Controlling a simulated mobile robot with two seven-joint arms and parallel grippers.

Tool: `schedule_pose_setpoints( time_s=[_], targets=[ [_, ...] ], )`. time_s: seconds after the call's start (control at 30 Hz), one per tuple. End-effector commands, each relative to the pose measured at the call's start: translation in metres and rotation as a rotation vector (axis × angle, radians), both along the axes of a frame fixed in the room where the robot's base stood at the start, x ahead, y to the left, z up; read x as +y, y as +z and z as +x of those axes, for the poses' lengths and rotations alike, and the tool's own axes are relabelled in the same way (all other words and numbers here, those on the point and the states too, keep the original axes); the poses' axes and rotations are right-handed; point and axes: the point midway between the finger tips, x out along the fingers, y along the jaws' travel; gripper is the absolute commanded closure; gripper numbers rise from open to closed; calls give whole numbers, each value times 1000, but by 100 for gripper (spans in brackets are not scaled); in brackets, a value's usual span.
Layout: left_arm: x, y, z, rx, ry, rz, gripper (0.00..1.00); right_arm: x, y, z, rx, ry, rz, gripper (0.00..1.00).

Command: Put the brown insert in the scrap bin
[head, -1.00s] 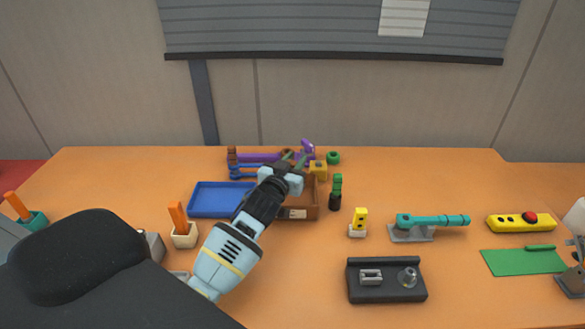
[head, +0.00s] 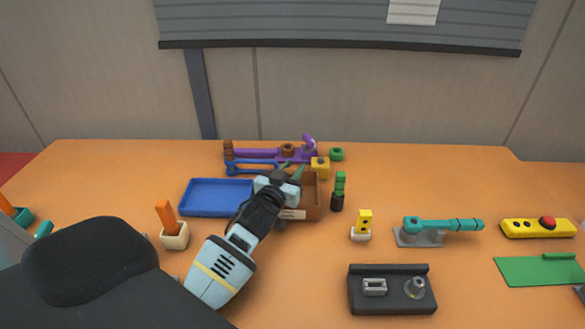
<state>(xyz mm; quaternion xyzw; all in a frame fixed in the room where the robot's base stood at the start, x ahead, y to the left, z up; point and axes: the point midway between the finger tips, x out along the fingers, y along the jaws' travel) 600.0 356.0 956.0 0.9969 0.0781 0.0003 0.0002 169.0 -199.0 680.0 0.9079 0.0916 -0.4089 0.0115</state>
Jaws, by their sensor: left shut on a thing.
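My left gripper (head: 289,174) reaches over the brown box (head: 313,202), which has a pale label on its front and may be the scrap bin. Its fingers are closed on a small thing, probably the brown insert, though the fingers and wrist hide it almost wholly. Behind it, a brown ring-like piece (head: 288,149) shows at the purple fixture (head: 255,153), and a brown block (head: 228,149) stands at that fixture's left end. The inside of the box is largely hidden. My right gripper is not in view.
A blue tray (head: 215,197) lies left of the box, and a green-and-black piece (head: 338,190) stands right of it. A yellow block (head: 320,167) is close behind. A black fixture (head: 392,298) and a teal tool (head: 445,225) are farther right. The front middle is clear.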

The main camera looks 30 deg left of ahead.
Motion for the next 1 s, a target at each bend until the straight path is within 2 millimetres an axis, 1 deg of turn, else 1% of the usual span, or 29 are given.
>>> schedule_pose_setpoints(
  time_s=[0.17,0.2,0.33,0.63,0.73,0.8,0.87,1.0],
  targets=[
    [0,-2,0,0,0,0,96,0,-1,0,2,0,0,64],
    [0,-2,0,0,0,0,69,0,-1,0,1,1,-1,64],
    [0,-2,0,0,0,0,52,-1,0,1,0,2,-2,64],
    [0,-1,0,0,0,0,52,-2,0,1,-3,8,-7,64],
    [0,6,0,-3,0,1,52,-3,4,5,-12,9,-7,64],
    [0,17,0,-5,1,3,52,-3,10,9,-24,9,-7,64],
    [-2,10,-10,1,0,0,52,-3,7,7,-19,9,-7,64],
    [-6,8,-36,3,0,-1,52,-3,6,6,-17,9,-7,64]
  ],
)
